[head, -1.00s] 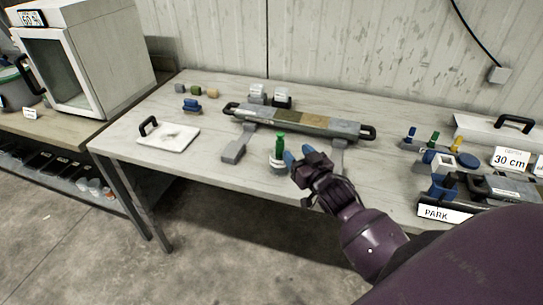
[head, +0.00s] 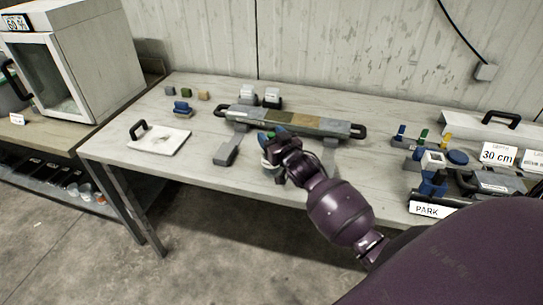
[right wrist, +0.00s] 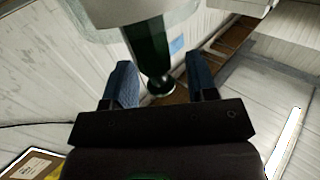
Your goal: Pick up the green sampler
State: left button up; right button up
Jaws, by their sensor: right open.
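The green sampler (head: 270,134) stands upright in a small grey round holder near the table's front edge, mostly hidden by my right gripper (head: 277,137). The right wrist view shows the green sampler's dark green shaft (right wrist: 149,45) and round end between the two blue-padded fingers of my open right gripper (right wrist: 160,70). A gap shows on each side, so the fingers look apart from it. The pale holder is at the top of that view. My left gripper is not in view.
A long tray of core (head: 290,122) lies just behind, with a grey support (head: 227,152) to the left. A white board with a handle (head: 160,138) lies farther left. Blue, green and yellow items in racks and a PARK sign (head: 427,210) stand at the right.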

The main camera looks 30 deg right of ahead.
grip_shut()
jog(key=shift+r, duration=0.1)
dwell(0.3)
